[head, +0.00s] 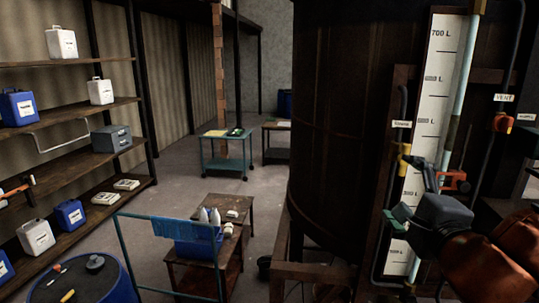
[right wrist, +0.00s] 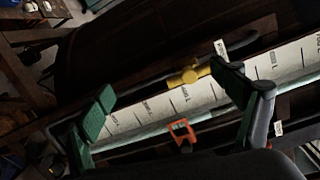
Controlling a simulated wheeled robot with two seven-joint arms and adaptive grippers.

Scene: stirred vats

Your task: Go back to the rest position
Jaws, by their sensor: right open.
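My right gripper (head: 413,195) is at the lower right of the head view, in front of the level scale on the dark vat. Its fingers are spread apart with nothing between them. In the right wrist view my right gripper (right wrist: 165,98) shows a green pad on the left finger and a dark finger at the right. The white level scale (right wrist: 207,93) lies beyond the fingers. A yellow fitting (right wrist: 188,76) and an orange clamp (right wrist: 183,130) show between them in the picture; whether either is touched I cannot tell. My left gripper is not in view.
The large vat (head: 340,110) and its pipes stand close to my right arm. A shelf rack (head: 70,65) with jugs is at the left. A low wooden table (head: 235,203), a blue drum (head: 115,285) and a teal cart (head: 228,163) stand around some clear floor.

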